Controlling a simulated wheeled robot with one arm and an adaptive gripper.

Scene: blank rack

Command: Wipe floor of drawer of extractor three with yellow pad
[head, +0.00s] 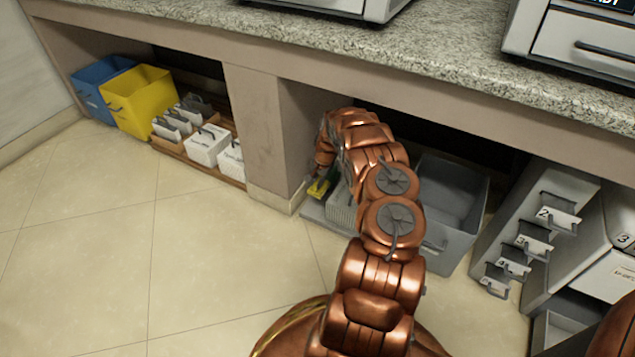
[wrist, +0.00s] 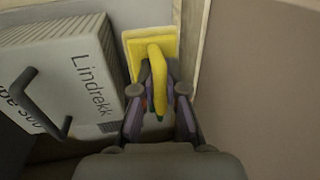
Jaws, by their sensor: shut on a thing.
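The yellow pad (wrist: 150,48) is a flat yellow block with a looped yellow handle. In the wrist view my gripper (wrist: 159,92) is shut on that handle. In the head view the pad (head: 319,187) shows as a small yellow patch low at the left side of the open bay under the counter, beside the bay's left wall. My arm hides most of my gripper there. An extractor numbered three (head: 622,240) stands at the far right edge of the head view, partly cut off. I cannot see the floor of its drawer.
A box labelled Lindrekk (wrist: 70,75) with a dark handle stands just left of the pad. A grey bin (head: 455,190) is right of my arm. Blue (head: 92,85) and yellow (head: 145,98) bins stand in the left bay. The tiled floor in front is clear.

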